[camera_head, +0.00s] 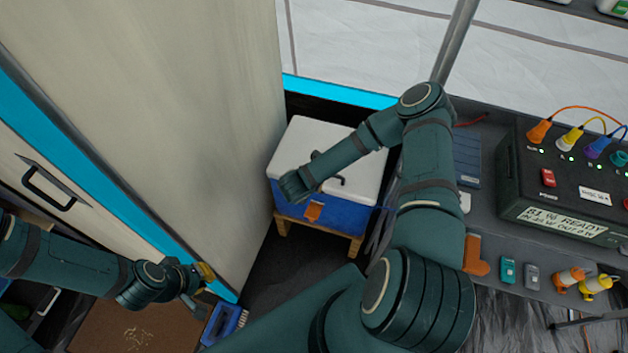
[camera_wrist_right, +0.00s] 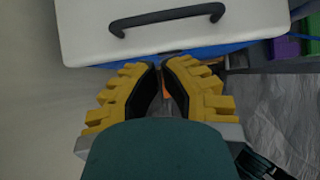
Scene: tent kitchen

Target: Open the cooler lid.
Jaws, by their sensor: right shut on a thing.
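The cooler has a white lid (camera_head: 312,147) and a blue body (camera_head: 345,213). The lid lies closed, with a dark handle (camera_wrist_right: 168,17) on top. An orange latch (camera_head: 313,212) sits on the cooler's front. My right gripper (camera_wrist_right: 163,66) is at the cooler's front, below the lid edge, its yellow fingers close together. A bit of orange shows between them, and they are shut on the latch. In the head view my right wrist hides those fingers. My left gripper (camera_head: 203,277) is low at the left, away from the cooler; its opening is unclear.
The cooler stands on a low wooden stand (camera_head: 322,228). A tall pale cabinet (camera_head: 170,90) is close on its left. On the right, a grey counter (camera_head: 487,205) holds a black power box (camera_head: 560,190) with coloured plugs. Dark floor is free before the stand.

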